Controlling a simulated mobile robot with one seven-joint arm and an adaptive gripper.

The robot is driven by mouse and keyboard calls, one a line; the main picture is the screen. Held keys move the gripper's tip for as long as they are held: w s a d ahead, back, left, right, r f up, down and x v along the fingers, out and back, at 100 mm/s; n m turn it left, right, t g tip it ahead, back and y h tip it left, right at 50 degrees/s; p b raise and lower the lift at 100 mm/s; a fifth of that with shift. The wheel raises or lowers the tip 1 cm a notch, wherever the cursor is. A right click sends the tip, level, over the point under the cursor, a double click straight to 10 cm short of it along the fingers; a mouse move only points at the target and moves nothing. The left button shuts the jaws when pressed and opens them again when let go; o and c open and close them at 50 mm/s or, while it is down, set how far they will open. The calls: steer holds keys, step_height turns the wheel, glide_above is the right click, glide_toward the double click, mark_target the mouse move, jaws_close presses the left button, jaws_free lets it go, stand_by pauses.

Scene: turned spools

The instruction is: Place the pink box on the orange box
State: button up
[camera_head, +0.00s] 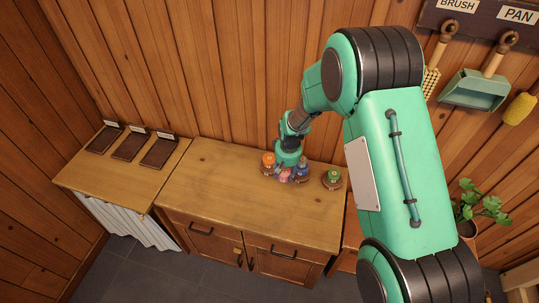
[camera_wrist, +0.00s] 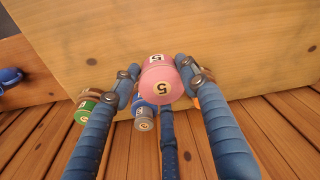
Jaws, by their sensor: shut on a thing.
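The pink box (camera_wrist: 160,84) looks like a rounded turned spool with the number 5 on it. My gripper (camera_wrist: 160,76) is shut on it, with a blue finger on either side. In the head view the pink box (camera_head: 285,176) shows just below my gripper (camera_head: 287,168), low over the wooden counter; I cannot tell whether it touches the counter. The orange box (camera_head: 268,160), also a turned spool, stands on the counter just left of my gripper. In the wrist view it is mostly hidden behind the right finger.
A blue spool (camera_head: 303,170) stands close to the right of my gripper, and a green spool (camera_head: 333,178) farther right. The counter (camera_head: 230,195) is clear on its left and front. A lower side table (camera_head: 105,178) at left carries several dark plaques (camera_head: 131,144).

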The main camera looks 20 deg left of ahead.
steer(key=shift+s+a+f+p, duration=0.1)
steer(key=shift+s+a+p, duration=0.1)
steer(key=shift+a, duration=0.45)
steer(key=shift+s+a+f+p, duration=0.1)
steer(key=shift+a+p, duration=0.1)
steer(key=shift+a, duration=0.45)
steer(key=shift+w, duration=0.15)
steer(key=p, duration=0.2)
glide_above(270, 158)
steer(key=shift+f, duration=0.7)
steer(key=shift+f, duration=0.1)
steer(key=shift+f+p, duration=0.55)
steer(key=shift+f, duration=1.1)
steer(key=shift+f, duration=0.1)
steer(key=o, duration=1.2)
steer(key=shift+o, duration=0.2)
